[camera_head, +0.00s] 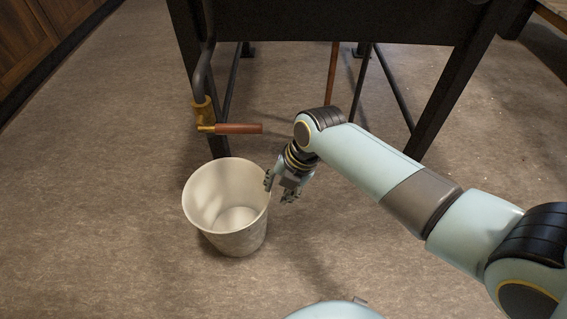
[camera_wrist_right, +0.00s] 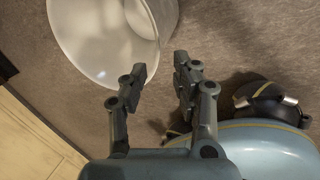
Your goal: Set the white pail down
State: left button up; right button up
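The white pail (camera_head: 226,205) is upright and looks empty, and it appears to stand on the floor. My right gripper (camera_head: 279,186) is beside the right side of its rim. In the right wrist view the pail (camera_wrist_right: 95,45) lies up and left of the fingertips. The right fingers (camera_wrist_right: 161,75) are apart there, with bare floor showing between them and nothing held. The pail wall is close to the left finger; I cannot tell whether they touch. My left gripper is not in view.
A dark-framed stand (camera_head: 330,22) is behind the pail, its legs reaching the floor. A pipe with a brass tap (camera_head: 205,118) and reddish handle (camera_head: 240,128) hangs above and behind the pail. Wooden cabinets (camera_head: 25,40) are at the far left. The floor left of the pail is clear.

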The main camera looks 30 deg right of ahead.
jog(key=s+d+r+m+h, duration=0.1)
jog(key=s+r+m, duration=0.4)
jog(key=s+m, duration=0.5)
jog(key=s+d+r+m+h, duration=0.1)
jog(key=s+d+r+m, duration=0.2)
jog(key=s+m, duration=0.8)
notch_tip(320, 180, up, 3)
jog(key=m, duration=0.3)
jog(key=shift+d+f+m+g+h, duration=0.2)
jog(key=shift+d+m+g+h, duration=0.1)
jog(key=shift+d+m+h, duration=0.1)
